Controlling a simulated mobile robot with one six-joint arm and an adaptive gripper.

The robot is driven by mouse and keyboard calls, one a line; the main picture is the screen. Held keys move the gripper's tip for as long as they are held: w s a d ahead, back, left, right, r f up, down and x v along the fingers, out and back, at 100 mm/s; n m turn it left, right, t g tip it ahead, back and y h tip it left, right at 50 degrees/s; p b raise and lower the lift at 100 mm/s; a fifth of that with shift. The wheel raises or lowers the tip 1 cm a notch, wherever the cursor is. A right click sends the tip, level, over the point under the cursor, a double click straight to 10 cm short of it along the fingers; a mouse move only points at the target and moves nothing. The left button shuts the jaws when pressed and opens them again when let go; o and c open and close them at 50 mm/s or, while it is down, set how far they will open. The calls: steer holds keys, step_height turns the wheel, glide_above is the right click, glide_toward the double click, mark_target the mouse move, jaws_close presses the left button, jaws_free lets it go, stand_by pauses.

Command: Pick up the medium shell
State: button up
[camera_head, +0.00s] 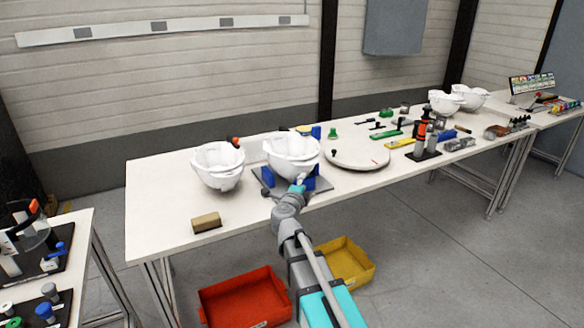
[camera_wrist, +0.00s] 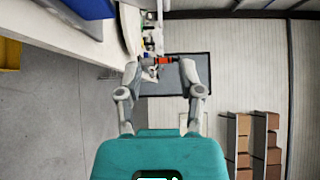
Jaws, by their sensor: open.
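Several white helmet shells stand on the long table. One shell (camera_head: 217,166) sits on the left part of the tabletop. Another shell (camera_head: 291,152) rests in a blue fixture (camera_head: 267,179) on a dark plate, right of the first. A third shell (camera_head: 444,103) and a fourth (camera_head: 469,97) stand close together at the far right. I cannot tell which one is the medium shell. My gripper (camera_head: 300,184) is at the table's front edge, just in front of and below the fixture shell. In the wrist view my gripper (camera_wrist: 160,66) has its fingers spread, with nothing between them.
A white round turntable (camera_head: 357,153) lies right of the fixture, with tools and small parts beyond. A brown block (camera_head: 206,222) lies at the front left. A red bin (camera_head: 245,298) and a yellow bin (camera_head: 345,262) stand on the floor. Another table (camera_head: 81,235) is at left.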

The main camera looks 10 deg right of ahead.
stand_by(0.4)
glide_toward(312, 162)
steer(key=shift+f+x, duration=0.15)
steer(key=shift+x, duration=1)
steer(key=shift+f+x, duration=0.1)
steer(key=shift+x, duration=1.1)
steer(key=shift+d, duration=0.15)
steer(key=shift+x, duration=2.55)
steer(key=shift+r, duration=0.1)
jaws_close()
